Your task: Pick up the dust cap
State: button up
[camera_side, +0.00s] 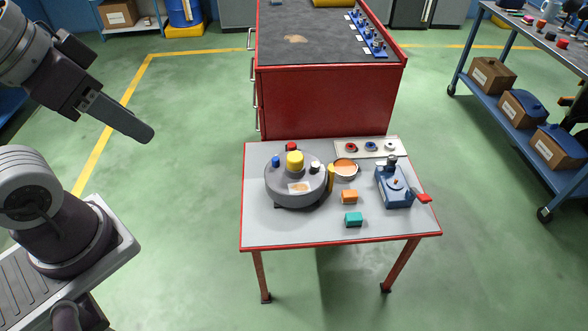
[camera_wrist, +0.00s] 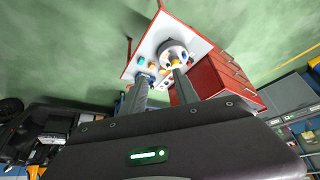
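No part is labelled as the dust cap, and I cannot tell for certain which one it is. A round grey housing (camera_side: 284,190) stands on a small grey-topped table (camera_side: 270,232) with red edges. On the housing are a yellow cap (camera_side: 295,160), a small blue cap (camera_side: 276,161) and a white and dark piece (camera_side: 315,167). My gripper (camera_side: 146,133) is high at the left, well away from the table. In the wrist view its two fingers (camera_wrist: 161,77) are apart with nothing held between them; the housing (camera_wrist: 173,47) shows beyond them.
The table also holds a round dish (camera_side: 345,169), a pale tray (camera_side: 345,150) of rings, a blue fixture (camera_side: 394,187), an orange block (camera_side: 349,197) and a teal block (camera_side: 353,219). A red cabinet (camera_side: 325,100) stands behind. The table's front left is bare.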

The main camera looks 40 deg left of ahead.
dwell(0.4)
jog(key=o, duration=0.8)
jog(key=n+g+y, duration=0.1)
jog(key=n, duration=0.3)
send_over(295, 156)
jog(key=s, duration=0.3)
jog(key=f, duration=3.6)
jog(key=shift+d+f, duration=0.2)
jog(key=shift+f, duration=0.2)
jog(key=shift+m, duration=0.3)
jog(key=x, duration=0.6)
jog(key=shift+w, duration=0.45)
